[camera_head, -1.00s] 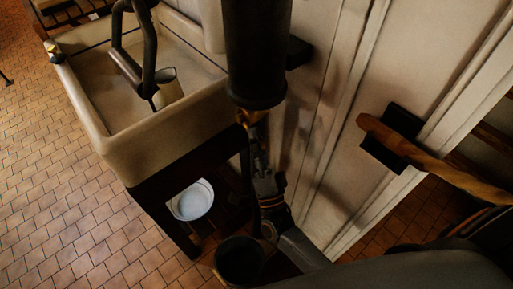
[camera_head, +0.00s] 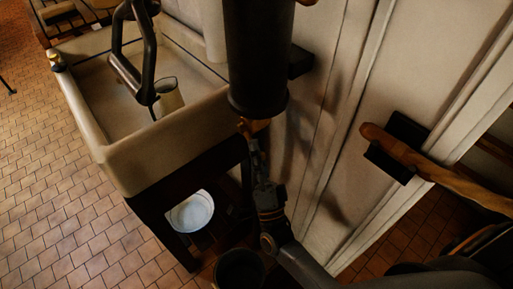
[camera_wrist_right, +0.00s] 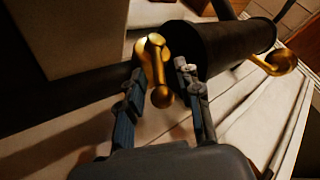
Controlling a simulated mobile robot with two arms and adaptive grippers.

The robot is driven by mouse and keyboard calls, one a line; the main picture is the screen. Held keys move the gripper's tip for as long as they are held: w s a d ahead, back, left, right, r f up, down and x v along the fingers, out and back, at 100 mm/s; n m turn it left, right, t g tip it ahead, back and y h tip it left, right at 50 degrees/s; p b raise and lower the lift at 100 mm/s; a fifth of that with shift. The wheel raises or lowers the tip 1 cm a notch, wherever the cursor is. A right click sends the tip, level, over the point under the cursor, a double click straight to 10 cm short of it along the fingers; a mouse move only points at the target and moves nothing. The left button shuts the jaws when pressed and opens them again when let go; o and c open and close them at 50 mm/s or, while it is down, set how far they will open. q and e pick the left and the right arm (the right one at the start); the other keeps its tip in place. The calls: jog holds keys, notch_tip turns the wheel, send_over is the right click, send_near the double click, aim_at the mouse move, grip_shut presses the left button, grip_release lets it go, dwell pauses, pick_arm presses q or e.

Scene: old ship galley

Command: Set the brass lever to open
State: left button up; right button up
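A brass lever (camera_wrist_right: 155,70) with rounded ends is on the near end of a dark cylinder (camera_wrist_right: 222,48). My right gripper (camera_wrist_right: 162,75) is open, with one finger on each side of the lever. The left finger looks very close to it; I cannot tell whether it touches. In the head view the cylinder (camera_head: 258,60) hangs vertically, and a bit of the brass lever (camera_head: 251,126) shows just below it. There my right gripper (camera_head: 250,140) reaches up from below to the brass.
A second brass fitting (camera_wrist_right: 281,63) sticks out of the cylinder's far side. A pale sink (camera_head: 150,150) holding a jug (camera_head: 168,96) stands left. A white basin (camera_head: 190,212) and a dark bucket (camera_head: 240,270) are below. A wooden rail (camera_head: 430,170) crosses at right.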

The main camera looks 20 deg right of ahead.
jog(key=v, duration=1.1)
jog(key=shift+s+f, duration=0.2)
jog(key=shift+s, duration=0.05)
jog(key=shift+c, duration=0.4)
